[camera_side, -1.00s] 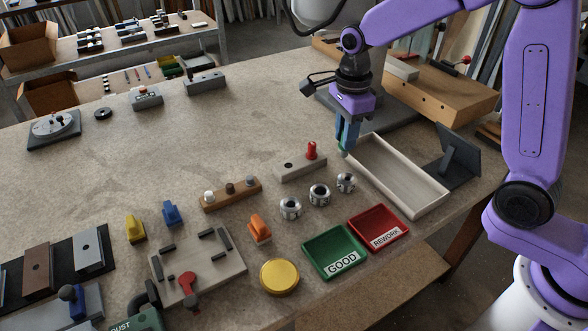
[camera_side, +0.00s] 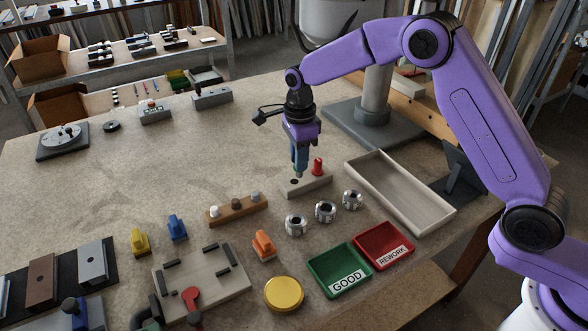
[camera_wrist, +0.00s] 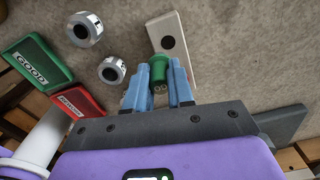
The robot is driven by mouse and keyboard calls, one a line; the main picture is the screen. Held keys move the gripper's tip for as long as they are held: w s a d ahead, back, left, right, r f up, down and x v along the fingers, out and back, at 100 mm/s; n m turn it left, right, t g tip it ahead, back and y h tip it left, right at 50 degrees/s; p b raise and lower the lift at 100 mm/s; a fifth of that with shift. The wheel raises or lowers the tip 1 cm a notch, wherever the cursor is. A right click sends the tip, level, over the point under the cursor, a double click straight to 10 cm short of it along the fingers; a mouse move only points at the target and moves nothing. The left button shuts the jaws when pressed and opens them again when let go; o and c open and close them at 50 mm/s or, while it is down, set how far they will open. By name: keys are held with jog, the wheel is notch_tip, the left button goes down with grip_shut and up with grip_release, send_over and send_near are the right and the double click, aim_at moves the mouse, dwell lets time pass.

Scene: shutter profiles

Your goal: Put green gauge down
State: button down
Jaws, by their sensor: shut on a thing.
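My gripper (camera_side: 299,171) points down with its blue fingers shut on the green gauge, just above the pale gauge stand (camera_side: 319,187). In the wrist view the green gauge (camera_wrist: 160,68) sits between the fingertips (camera_wrist: 158,88), in front of the stand (camera_wrist: 163,24). The stand has an empty dark hole (camera_side: 294,181) at its left end, also seen in the wrist view (camera_wrist: 168,42). A red gauge (camera_side: 318,167) stands upright at its right end. In the side view the fingers mostly hide the green gauge, and its gap above the stand is hard to judge.
Several metal rings (camera_side: 325,211) stand in front of the stand. The green GOOD tray (camera_side: 318,262) and red REWORK tray (camera_side: 370,234) lie nearer. A long pale tray (camera_side: 431,217) is at right, and a wooden peg block (camera_side: 237,210) at left.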

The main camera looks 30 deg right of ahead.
aim_at(294, 169)
jog(key=shift+w+a+f, duration=0.25)
jog(key=shift+w+f, duration=0.45)
jog(key=shift+f, duration=1.75)
jog(key=shift+f, duration=0.1)
jog(key=c, duration=1)
grip_release()
notch_tip(294, 169, up, 12)
jog(key=shift+r, duration=0.15)
